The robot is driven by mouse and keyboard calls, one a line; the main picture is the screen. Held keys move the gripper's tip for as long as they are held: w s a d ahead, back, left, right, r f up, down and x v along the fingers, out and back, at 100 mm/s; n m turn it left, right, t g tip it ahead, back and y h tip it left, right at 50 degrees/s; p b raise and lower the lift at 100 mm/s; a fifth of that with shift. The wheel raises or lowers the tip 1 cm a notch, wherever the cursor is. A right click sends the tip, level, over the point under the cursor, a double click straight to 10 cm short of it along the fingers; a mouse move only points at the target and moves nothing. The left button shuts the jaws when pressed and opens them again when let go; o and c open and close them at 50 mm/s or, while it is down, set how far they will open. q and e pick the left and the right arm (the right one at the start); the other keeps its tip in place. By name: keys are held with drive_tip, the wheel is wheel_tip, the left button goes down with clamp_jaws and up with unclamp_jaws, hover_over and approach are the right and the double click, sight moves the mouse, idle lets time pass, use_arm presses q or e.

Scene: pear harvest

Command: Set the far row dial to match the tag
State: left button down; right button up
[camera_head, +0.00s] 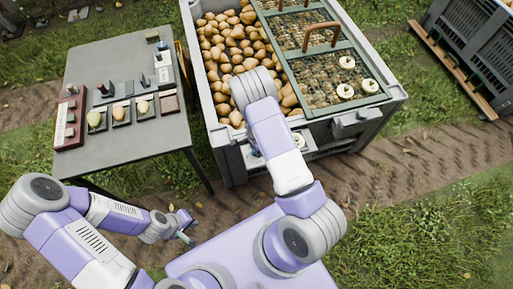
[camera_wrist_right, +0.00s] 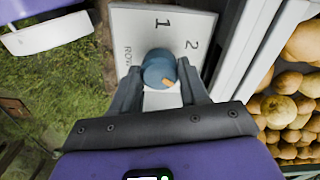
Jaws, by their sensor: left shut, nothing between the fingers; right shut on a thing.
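A round blue dial (camera_wrist_right: 158,70) with a small orange mark sits on a white panel (camera_wrist_right: 135,22) printed with "1", "2" and partly hidden "ROW" lettering. The orange mark faces the lower right in the right wrist view. My right gripper (camera_wrist_right: 160,85) is shut on the dial, one finger on each side. In the head view my right arm hides most of this spot, at the front of the grey crate (camera_head: 232,160). My left gripper (camera_head: 188,230) is shut and empty, low over the ground in front of the table. I cannot make out a row tag.
The crate holds many pears (camera_head: 225,50) and a green-framed lid (camera_head: 345,103) with brown handles and several white round pieces. A grey table (camera_head: 125,55) with pear samples and small trays stands at left. Another dark crate (camera_head: 465,30) stands at the upper right.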

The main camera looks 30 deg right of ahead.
drive_tip(key=shift+a, duration=0.1)
drive_tip(key=o, duration=1.1)
drive_tip(key=shift+c, duration=0.2)
wheel_tip(320, 180, up, 8)
drive_tip(key=p, duration=0.2)
drive_tip(key=shift+f+p, duration=0.2)
drive_tip(key=shift+p, duration=0.1)
